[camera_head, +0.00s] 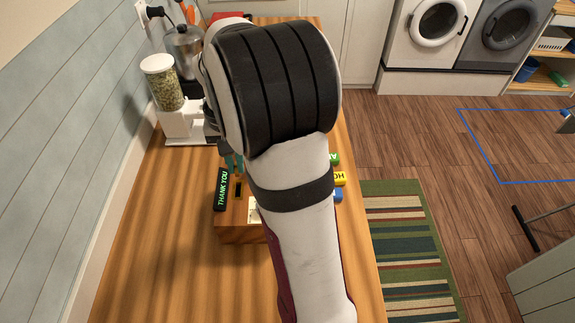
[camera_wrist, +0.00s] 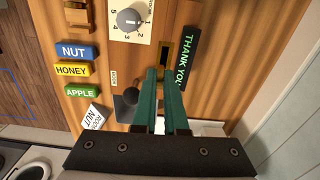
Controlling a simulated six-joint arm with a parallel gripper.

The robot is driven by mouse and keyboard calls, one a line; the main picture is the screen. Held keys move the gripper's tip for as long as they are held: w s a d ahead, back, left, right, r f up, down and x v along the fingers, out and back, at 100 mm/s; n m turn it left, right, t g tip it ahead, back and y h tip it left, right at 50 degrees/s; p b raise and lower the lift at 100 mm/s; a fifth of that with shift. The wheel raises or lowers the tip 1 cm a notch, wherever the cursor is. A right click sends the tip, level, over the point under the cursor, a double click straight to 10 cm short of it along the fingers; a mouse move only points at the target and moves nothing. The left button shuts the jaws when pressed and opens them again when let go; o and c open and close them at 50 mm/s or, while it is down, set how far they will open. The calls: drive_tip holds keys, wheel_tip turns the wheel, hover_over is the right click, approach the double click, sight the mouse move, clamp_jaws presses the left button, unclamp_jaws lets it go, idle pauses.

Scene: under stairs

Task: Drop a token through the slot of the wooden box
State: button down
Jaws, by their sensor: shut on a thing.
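The wooden box (camera_head: 239,235) stands on the wooden counter, partly hidden behind my arm. Its top has a dark slot, seen in the wrist view (camera_wrist: 165,56) and in the head view (camera_head: 238,189). My gripper (camera_wrist: 161,75) has teal fingers whose tips are close together at the slot's near end. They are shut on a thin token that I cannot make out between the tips. In the head view the gripper (camera_head: 233,163) is mostly covered by my arm. Whether the token touches the slot cannot be told.
A THANK YOU sign (camera_wrist: 185,57) lies beside the slot. Blue NUT (camera_wrist: 74,51), yellow HONEY (camera_wrist: 72,70) and green APPLE (camera_wrist: 81,91) labels line one side. A pellet-filled dispenser (camera_head: 163,88) stands behind.

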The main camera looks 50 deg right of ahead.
drive_tip(key=shift+m, duration=0.3)
drive_tip(key=shift+w+a+f, duration=0.15)
drive_tip(key=shift+a+f, duration=0.05)
drive_tip(key=shift+f, duration=1)
drive_tip(key=shift+w+a+f, duration=0.1)
drive_tip(key=shift+a+f, duration=0.05)
drive_tip(key=shift+f, duration=1)
drive_tip(key=shift+f, duration=1.1)
drive_tip(key=shift+c, duration=2)
unclamp_jaws()
drive_tip(key=shift+r, duration=0.1)
